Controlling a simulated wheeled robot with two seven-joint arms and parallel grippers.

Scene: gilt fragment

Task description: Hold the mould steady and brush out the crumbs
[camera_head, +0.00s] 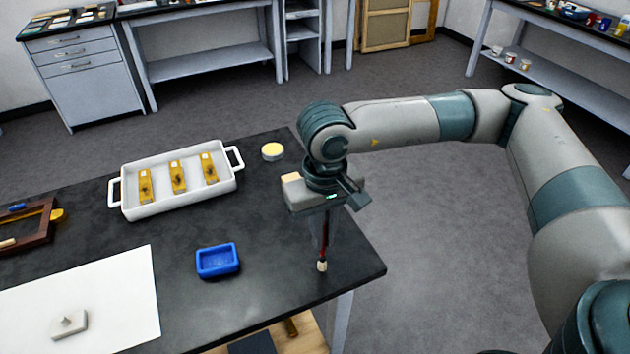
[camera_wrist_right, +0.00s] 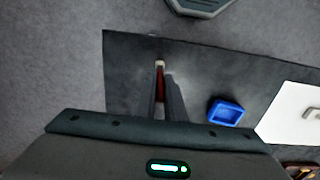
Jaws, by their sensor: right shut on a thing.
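The blue mould (camera_head: 204,272) is a small open rectangular dish lying on the dark table, right of the white sheet. It also shows in the right wrist view (camera_wrist_right: 213,115). Whether crumbs lie in it is too small to tell. My right gripper (camera_head: 324,232) is shut on a brush (camera_head: 322,265) with a dark red handle and a pale tip. The brush points down near the table's right edge, right of the mould and apart from it. It also shows in the right wrist view (camera_wrist_right: 160,64). My left gripper is not in view.
A white handled tray (camera_head: 128,208) holds three gilt pieces. A small pale-yellow-topped jar (camera_head: 272,151) stands right of it. A white sheet (camera_head: 125,285) carries a grey block (camera_head: 68,327). A wooden frame (camera_head: 45,222) lies at the far left. The table between tray and mould is clear.

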